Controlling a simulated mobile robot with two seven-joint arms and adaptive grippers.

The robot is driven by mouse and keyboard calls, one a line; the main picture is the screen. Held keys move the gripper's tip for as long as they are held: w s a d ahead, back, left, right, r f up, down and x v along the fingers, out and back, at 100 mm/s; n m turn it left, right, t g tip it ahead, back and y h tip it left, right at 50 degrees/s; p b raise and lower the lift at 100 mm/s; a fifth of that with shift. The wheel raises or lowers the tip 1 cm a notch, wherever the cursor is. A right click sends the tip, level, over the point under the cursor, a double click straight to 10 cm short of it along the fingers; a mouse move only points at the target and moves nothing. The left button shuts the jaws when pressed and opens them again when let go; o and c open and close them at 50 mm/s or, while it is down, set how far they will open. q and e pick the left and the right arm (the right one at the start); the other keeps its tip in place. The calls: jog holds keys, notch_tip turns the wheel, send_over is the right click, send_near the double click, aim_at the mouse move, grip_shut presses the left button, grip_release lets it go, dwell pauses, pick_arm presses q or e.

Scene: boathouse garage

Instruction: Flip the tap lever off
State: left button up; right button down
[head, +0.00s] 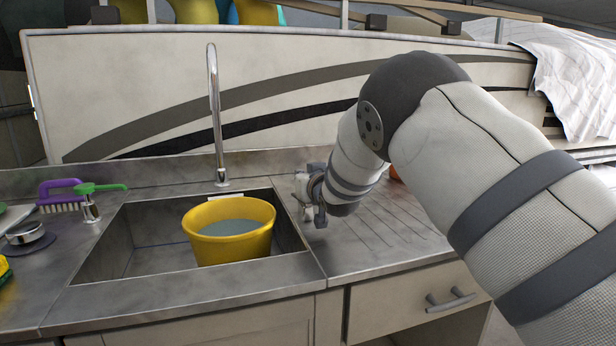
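A tall chrome tap spout (215,112) stands behind the sink and curves over at the top. No lever shows on the spout itself. A green lever-like handle (98,187) sits on a short metal post left of the sink, pointing right; I cannot tell whether it is the tap lever. No water stream is clearly visible. A yellow bucket (230,249) with greyish water stands in the sink (120,240). My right gripper (313,202) is low beside the sink's right edge, well away from the green handle. Its fingers are small and partly hidden by its wrist. My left gripper is out of view.
A purple brush (60,197), a round metal item (27,234) and a yellow-green sponge (4,271) lie on the left counter. My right arm covers much of the ribbed drainboard (395,235). An orange item is mostly hidden behind that arm.

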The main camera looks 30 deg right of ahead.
jog(key=v, duration=1)
jog(key=shift+s+r, duration=0.25)
jog(key=shift+s+a+r, duration=0.1)
jog(key=shift+s, duration=0.5)
